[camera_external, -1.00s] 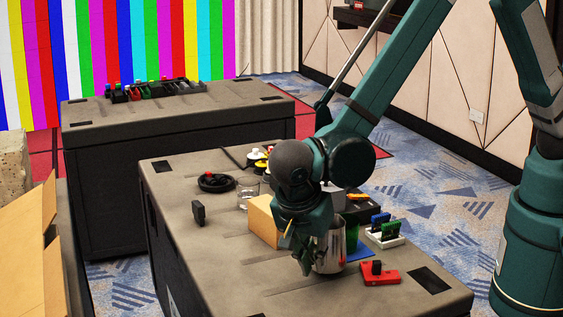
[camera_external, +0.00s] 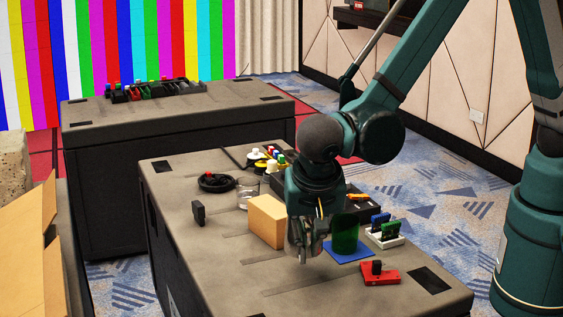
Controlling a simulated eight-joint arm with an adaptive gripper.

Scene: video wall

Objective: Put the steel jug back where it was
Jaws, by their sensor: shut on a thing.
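The steel jug (camera_external: 318,232) is in the outside view, mostly hidden by my gripper (camera_external: 303,254). My gripper points down and is shut on it, just left of the blue mat (camera_external: 350,255). Whether the jug's base touches the table top (camera_external: 240,270) cannot be told. A green cup (camera_external: 345,233) stands on the mat, to the right of the jug.
A tan box (camera_external: 266,221) stands close left of my gripper. A red block with a black knob (camera_external: 380,274) and a white rack with blue and green pieces (camera_external: 385,233) are at right. The front left of the table is clear.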

